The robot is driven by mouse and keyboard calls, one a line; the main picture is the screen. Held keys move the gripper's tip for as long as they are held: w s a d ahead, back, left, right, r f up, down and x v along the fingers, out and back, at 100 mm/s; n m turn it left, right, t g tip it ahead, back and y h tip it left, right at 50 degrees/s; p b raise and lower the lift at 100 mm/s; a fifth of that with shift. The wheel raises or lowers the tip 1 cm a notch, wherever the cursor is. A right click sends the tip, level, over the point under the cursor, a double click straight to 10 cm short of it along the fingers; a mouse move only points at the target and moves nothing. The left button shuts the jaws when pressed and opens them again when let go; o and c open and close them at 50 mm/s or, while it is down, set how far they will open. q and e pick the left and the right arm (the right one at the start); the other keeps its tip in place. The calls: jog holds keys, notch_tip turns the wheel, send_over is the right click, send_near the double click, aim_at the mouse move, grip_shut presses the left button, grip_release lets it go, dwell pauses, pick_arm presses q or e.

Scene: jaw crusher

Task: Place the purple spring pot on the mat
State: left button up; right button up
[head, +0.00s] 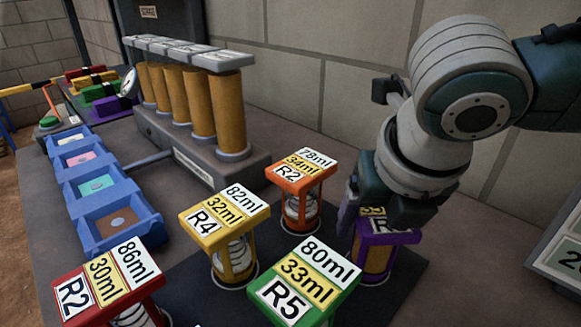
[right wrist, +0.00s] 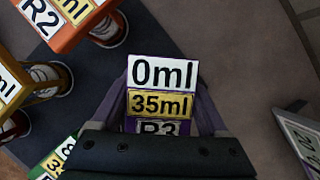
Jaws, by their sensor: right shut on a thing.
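The purple spring pot (head: 376,258) stands upright at the right side of the dark mat (head: 402,287), its base appearing to rest on the mat. My right gripper (head: 380,212) comes down from above and is shut on its upper part, covering some of its label. In the right wrist view the pot's top (right wrist: 160,100) sits between the fingers. Whether the base fully touches the mat is hard to tell. My left gripper is not in view.
An orange pot (head: 302,180), a yellow pot (head: 226,220), a green pot (head: 303,283) and a red pot (head: 108,285) stand close by on the left. Blue bins (head: 118,215) and a rack of orange cylinders (head: 190,100) lie further left. A sign (head: 562,250) stands right.

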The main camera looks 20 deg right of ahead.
jog(key=o, duration=1.5)
jog(key=p+v, duration=0.3)
jog(key=v, duration=0.9)
jog(key=shift+w+r, duration=0.1)
